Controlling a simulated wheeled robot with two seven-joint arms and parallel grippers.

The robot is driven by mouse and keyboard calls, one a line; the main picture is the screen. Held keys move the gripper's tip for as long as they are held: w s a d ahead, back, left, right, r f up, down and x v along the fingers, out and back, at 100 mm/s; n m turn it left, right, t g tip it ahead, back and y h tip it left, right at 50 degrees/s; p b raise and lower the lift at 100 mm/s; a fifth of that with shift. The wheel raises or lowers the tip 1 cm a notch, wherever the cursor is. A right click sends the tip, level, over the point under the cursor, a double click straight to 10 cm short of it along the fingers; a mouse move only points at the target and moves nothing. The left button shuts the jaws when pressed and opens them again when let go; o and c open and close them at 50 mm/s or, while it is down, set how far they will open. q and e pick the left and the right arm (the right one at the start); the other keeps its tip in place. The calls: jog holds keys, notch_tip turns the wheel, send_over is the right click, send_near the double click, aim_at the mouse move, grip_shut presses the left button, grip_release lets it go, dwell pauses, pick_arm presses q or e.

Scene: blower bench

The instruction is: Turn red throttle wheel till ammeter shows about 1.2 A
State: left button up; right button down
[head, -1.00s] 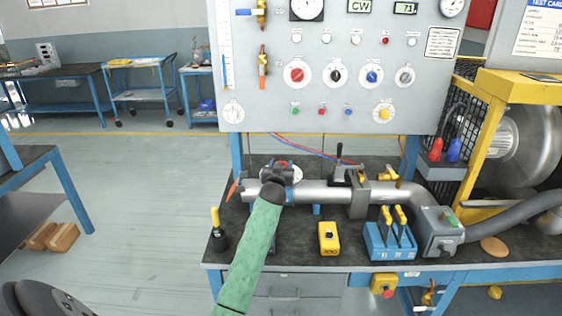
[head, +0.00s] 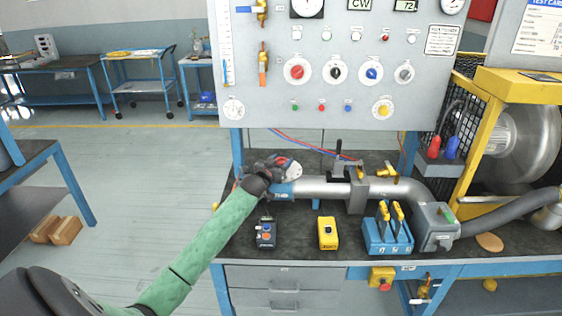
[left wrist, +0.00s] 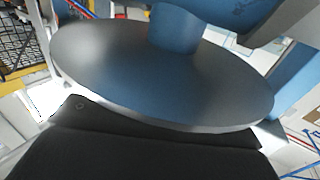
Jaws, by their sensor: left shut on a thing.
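A small red part that looks like the red throttle wheel (head: 282,161) shows at the left end of the grey pipe, mostly hidden by my left gripper (head: 271,167). The gripper is shut on it there, just left of the pipe's blue collar (head: 283,190). A pale round plate (head: 292,171) lies behind. In the left wrist view a grey disc with a blue hub (left wrist: 165,75) lies beyond the black jaws; no red shows there. Dial gauges (head: 307,7) are cut by the top edge; which one is the ammeter and its reading cannot be told. My right gripper is out of view.
The grey panel (head: 330,110) with knobs stands behind the bench; one display reads 72. A blue-grey box (head: 266,234), a yellow box (head: 328,233) and a blue lever switch unit (head: 388,235) stand in front of the pipe (head: 322,188). A side bench (head: 30,160) is at left.

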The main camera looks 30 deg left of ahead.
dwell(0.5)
pick_arm(q)
jog(key=o, duration=1)
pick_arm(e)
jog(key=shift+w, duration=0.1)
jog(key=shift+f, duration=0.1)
pick_arm(q)
jog(key=shift+s+f, duration=0.1)
jog(key=shift+s, duration=0.15)
jog(key=shift+s+f, duration=0.1)
jog(key=shift+s, duration=0.25)
jog(key=s+b, duration=0.1)
jog(key=s, duration=0.2)
jog(key=s+b, duration=0.1)
jog(key=s, duration=0.2)
jog(key=shift+d, duration=0.2)
jog(key=shift+s+r, duration=0.2)
jog(key=shift+s, duration=0.1)
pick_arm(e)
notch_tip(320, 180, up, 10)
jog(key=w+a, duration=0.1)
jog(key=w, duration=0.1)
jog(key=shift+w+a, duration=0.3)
